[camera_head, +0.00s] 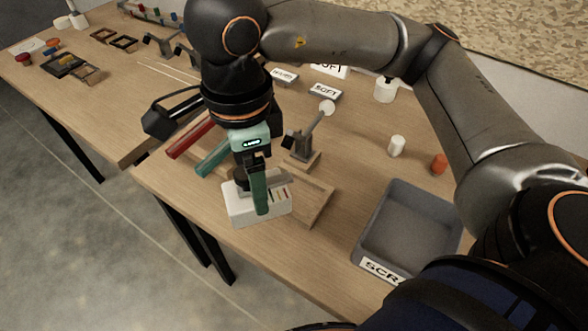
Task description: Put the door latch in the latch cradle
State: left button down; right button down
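My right gripper (255,185) hangs fingers-down over a white block (243,212) with small coloured marks, near the table's front edge. A teal finger covers part of the block. A grey metal piece (279,181) shows beside the fingers; it may be the door latch, but I cannot tell its full shape or whether the fingers hold it. A wooden frame (322,206) lies just right of the block. I cannot tell which of these is the latch cradle. My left gripper is not in view.
A grey scrap bin (375,245) stands at the right front. A small metal stand (304,148), red and teal bars (190,141), and white (397,146) and orange (439,163) cylinders are nearby. A second table (95,110) at left holds small parts.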

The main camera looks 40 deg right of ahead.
jog(key=m, duration=0.1)
jog(key=s+m, duration=0.1)
jog(key=m, duration=0.1)
jog(key=s+r+m, duration=0.1)
jog(key=m, duration=0.1)
jog(key=shift+a+r+b, duration=0.1)
jog(key=shift+a+b, duration=0.3)
jog(key=w+d+f+m, duration=0.2)
jog(key=d+f, duration=0.1)
jog(key=w+d+f+m, duration=0.1)
jog(key=w+d+f, duration=0.1)
jog(key=d+f, duration=0.2)
jog(key=w+d+f+m, duration=0.2)
jog(key=d+f, duration=0.1)
jog(key=shift+w+d+f+m, duration=0.3)
jog(key=shift+d+f, duration=0.1)
jog(key=shift+f, duration=0.55)
jog(key=shift+f, duration=0.1)
